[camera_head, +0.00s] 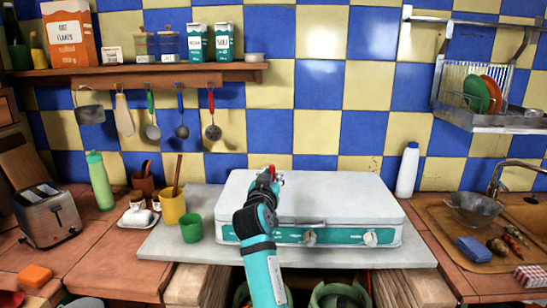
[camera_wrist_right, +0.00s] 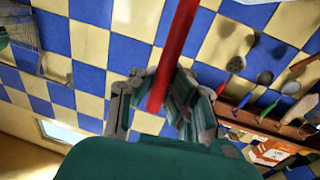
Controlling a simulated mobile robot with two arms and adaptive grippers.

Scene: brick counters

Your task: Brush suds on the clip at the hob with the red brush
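The hob (camera_head: 375,205) is a pale box with a closed white lid and a teal front with knobs, on a grey slab. My right gripper (camera_head: 272,176) is over the lid's back part in the head view, seen from behind. A small bit of red shows at its tip. In the right wrist view, a red rod (camera_wrist_right: 178,45), which looks like the brush handle, runs between the fingers of the right gripper (camera_wrist_right: 165,100), which look closed around it. The brush's bristles are not visible. I cannot make out the clip. My left gripper is not in view.
Left of the hob stand a green cup (camera_head: 191,228), a yellow mug (camera_head: 172,206), a green bottle (camera_head: 100,180) and a toaster (camera_head: 48,215). A white bottle (camera_head: 407,170) stands behind its right end. Utensils hang below the shelf (camera_head: 140,72).

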